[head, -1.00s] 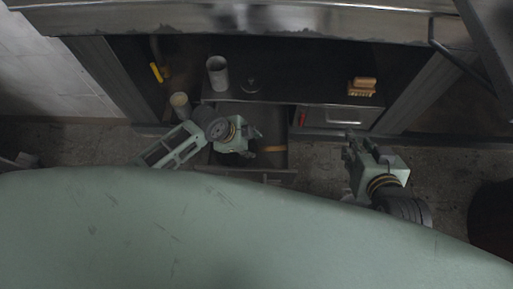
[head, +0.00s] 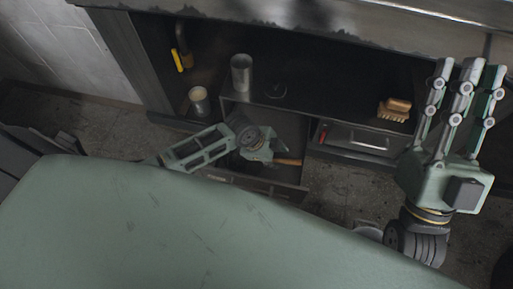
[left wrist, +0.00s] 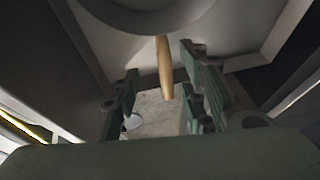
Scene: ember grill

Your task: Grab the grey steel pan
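The grey steel pan (left wrist: 150,18) shows as a round rim at the top of the left wrist view. Its wooden handle (left wrist: 164,68) points down between my left fingers. In the head view, the handle (head: 288,162) shows in the open drawer (head: 295,187), and my left arm and gripper hide most of the pan. My left gripper (head: 266,157) reaches down into the drawer. In the left wrist view, its fingers (left wrist: 162,100) are apart on both sides of the handle, with gaps. My right gripper (head: 462,105) is raised at the right, open and empty, fingers pointing up.
A metal cylinder (head: 241,73) stands on the dark shelf behind the drawer. A wooden-backed brush (head: 395,108) lies further right. A cup-like can (head: 200,101) stands left of the drawer. A red item (head: 323,134) lies in the right compartment. A yellow-handled thing (head: 177,60) hangs at the back left.

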